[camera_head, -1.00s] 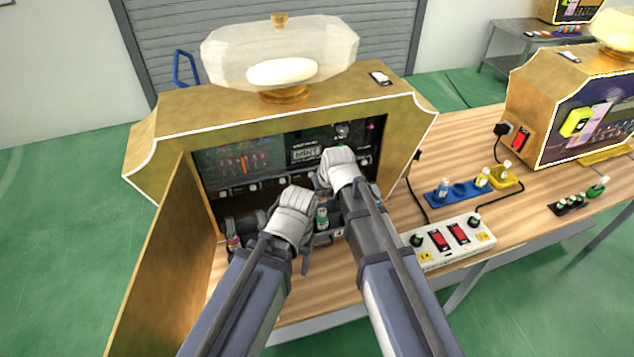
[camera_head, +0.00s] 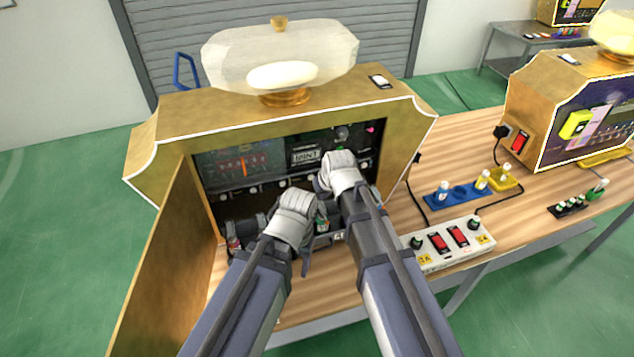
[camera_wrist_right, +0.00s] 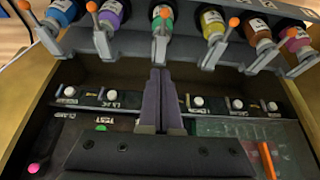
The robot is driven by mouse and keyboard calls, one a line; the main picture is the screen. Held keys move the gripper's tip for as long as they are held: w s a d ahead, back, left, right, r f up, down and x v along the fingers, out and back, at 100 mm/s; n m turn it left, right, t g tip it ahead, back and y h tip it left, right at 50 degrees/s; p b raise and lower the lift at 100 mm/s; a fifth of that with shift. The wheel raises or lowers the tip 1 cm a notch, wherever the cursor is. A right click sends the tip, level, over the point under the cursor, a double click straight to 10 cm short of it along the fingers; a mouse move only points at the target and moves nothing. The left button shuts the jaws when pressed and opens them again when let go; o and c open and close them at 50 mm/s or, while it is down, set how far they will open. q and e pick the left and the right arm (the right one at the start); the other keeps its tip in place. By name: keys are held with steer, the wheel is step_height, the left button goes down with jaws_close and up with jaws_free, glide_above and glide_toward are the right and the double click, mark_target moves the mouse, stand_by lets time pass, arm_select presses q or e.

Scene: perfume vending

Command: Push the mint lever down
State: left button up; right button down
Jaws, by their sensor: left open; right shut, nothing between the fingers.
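The screen reading MINT (camera_head: 305,155) shows inside the open gold machine (camera_head: 155,145) in the head view. In the right wrist view a green bottle (camera_wrist_right: 166,22) sits in the row, with an orange-tipped lever (camera_wrist_right: 164,12) in front of it; its own label is not readable. My right gripper (camera_wrist_right: 161,72) is shut and empty, its tips pointing at that lever's lower end; I cannot tell whether they touch. In the head view my right gripper (camera_head: 335,180) is inside the opening. My left gripper (camera_head: 293,222) is open, lower and to the left; its fingers are largely hidden.
Other bottles with orange-tipped levers, such as the purple one (camera_wrist_right: 112,14) and the yellow one (camera_wrist_right: 212,22), stand close on both sides. White knobs (camera_wrist_right: 197,101) line the panel. A power strip (camera_head: 450,243) and a blue bottle holder (camera_head: 461,191) lie on the table to the right.

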steer(key=p+v, duration=0.9)
steer(key=v, duration=0.1)
steer(key=shift+w+r, duration=0.25)
steer(key=shift+w, duration=0.05)
